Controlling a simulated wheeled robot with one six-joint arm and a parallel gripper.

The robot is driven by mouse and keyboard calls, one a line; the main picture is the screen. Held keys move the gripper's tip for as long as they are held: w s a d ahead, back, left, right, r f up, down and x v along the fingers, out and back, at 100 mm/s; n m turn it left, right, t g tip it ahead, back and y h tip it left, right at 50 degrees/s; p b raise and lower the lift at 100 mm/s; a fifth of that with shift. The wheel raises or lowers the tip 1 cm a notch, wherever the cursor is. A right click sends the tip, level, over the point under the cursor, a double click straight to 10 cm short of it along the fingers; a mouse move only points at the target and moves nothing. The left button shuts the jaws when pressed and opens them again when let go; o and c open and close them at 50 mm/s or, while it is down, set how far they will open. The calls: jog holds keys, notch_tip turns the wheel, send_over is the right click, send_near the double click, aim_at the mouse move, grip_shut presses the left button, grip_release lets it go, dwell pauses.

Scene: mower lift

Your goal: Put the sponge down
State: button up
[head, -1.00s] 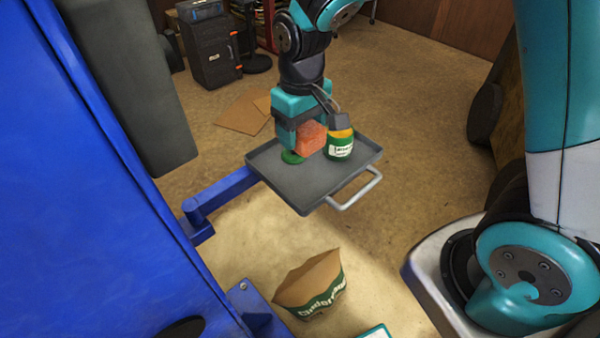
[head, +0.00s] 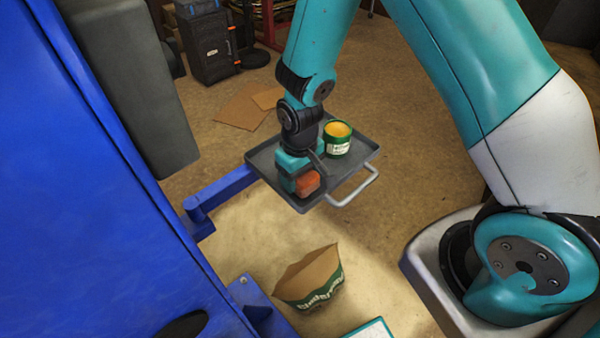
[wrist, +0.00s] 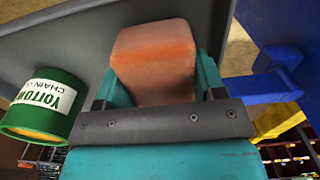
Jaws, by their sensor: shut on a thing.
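An orange-red sponge (head: 307,182) is between the fingers of my gripper (head: 296,180), which is shut on it. In the wrist view the sponge (wrist: 153,62) sits squarely between the two teal fingers. The gripper points down over the near part of the grey tray (head: 262,161). The sponge is very close to the tray surface; I cannot tell whether it touches. The tray also shows behind the sponge in the wrist view (wrist: 60,45).
A green tin with a yellow top (head: 337,138) stands on the tray's far right part. A blue arm (head: 220,190) carries the tray from the left. A metal handle (head: 355,190) juts from its right side. A paper bag (head: 310,279) stands on the floor below.

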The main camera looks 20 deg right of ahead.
jog(key=shift+f, duration=0.2)
jog(key=o, duration=0.6)
jog(key=shift+r, duration=0.15)
notch_tip(320, 180, up, 12)
jog(key=b, duration=0.2)
jog(key=s+a+r+n+y, duration=0.1)
jog(key=s+r, duration=0.3)
jog(key=s, duration=0.2)
jog(key=s+a+r+n+y, duration=0.1)
jog(key=s+a+r, duration=0.1)
jog(key=s+r, duration=0.3)
jog(key=s+a+r+n+y, duration=0.1)
jog(key=s+r+y, duration=0.1)
jog(key=s+r, duration=0.2)
jog(key=shift+s+a+r, duration=0.1)
jog(key=shift+s+a, duration=0.1)
jog(key=shift+s, duration=0.6)
jog(key=shift+s+a+r, duration=0.1)
jog(key=shift+s+a, duration=0.05)
jog(key=shift+s, duration=0.65)
